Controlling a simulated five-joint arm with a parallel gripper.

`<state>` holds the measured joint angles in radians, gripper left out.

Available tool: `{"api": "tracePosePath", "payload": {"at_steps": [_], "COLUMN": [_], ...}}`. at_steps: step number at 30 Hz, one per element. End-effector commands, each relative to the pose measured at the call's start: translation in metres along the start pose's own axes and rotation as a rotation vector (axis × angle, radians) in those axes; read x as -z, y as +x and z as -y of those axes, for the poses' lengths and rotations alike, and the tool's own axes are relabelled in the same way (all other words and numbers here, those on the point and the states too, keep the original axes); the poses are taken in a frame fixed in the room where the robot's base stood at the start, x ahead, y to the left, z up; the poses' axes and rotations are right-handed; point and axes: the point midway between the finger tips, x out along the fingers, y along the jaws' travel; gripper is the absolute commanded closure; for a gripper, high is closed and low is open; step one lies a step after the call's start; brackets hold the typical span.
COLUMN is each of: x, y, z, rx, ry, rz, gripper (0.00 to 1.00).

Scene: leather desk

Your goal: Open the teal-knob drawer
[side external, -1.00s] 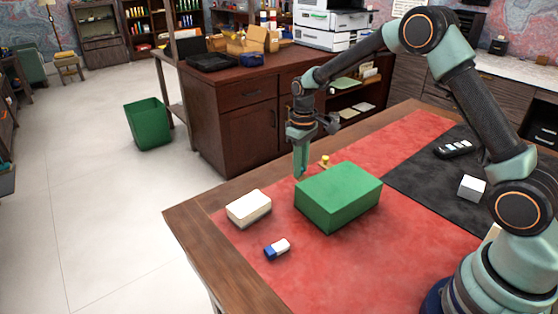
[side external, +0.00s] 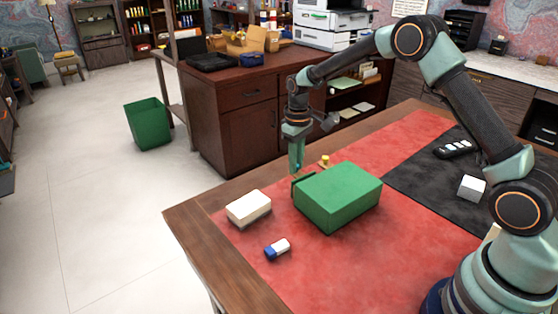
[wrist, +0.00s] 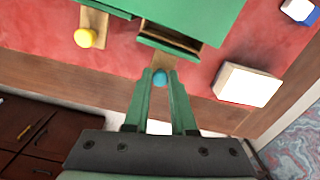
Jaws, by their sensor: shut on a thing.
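The green cabinet (side external: 340,195) stands on the red mat, and its underside edge of the wrist view (wrist: 215,20) is close by. Its teal-knob drawer (wrist: 168,40) is partly out, with a dark hollow showing; in the side external view the drawer's front (side external: 301,181) sticks out at the cabinet's far left. The teal knob (wrist: 160,78) sits between the fingertips of my gripper (wrist: 161,82), which is shut on it. In the side external view my gripper (side external: 296,172) points down at the drawer front and hides the knob.
A yellow knob (wrist: 84,38) on a tan strip is beside the teal one. A white box (side external: 248,208) and a blue-and-white eraser (side external: 277,248) lie on the red mat (side external: 320,262) left of and before the cabinet. The wooden desk edge (side external: 190,212) is close behind my gripper.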

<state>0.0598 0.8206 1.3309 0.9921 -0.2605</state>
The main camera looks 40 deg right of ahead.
Motion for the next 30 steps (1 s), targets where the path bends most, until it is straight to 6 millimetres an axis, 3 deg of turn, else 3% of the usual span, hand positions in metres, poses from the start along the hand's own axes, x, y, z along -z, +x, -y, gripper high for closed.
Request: {"api": "tracePosePath", "payload": {"at_steps": [12, 26, 27, 29, 30], "x": [0.042, 0.048, 0.048, 0.048, 0.048], "y": [-0.001, -0.001, -0.001, -0.001, -0.001], "z": [-0.011, -0.013, -0.013, -0.013, -0.013], "rx": [-0.001, -0.002, -0.002, -0.001, -0.001], "ry": [0.0, 0.0, 0.0, 0.0, 0.0], "rz": [-0.005, -0.006, -0.006, -0.006, -0.005], "gripper": [1.0, 1.0, 0.72, 0.49, 0.46]}}
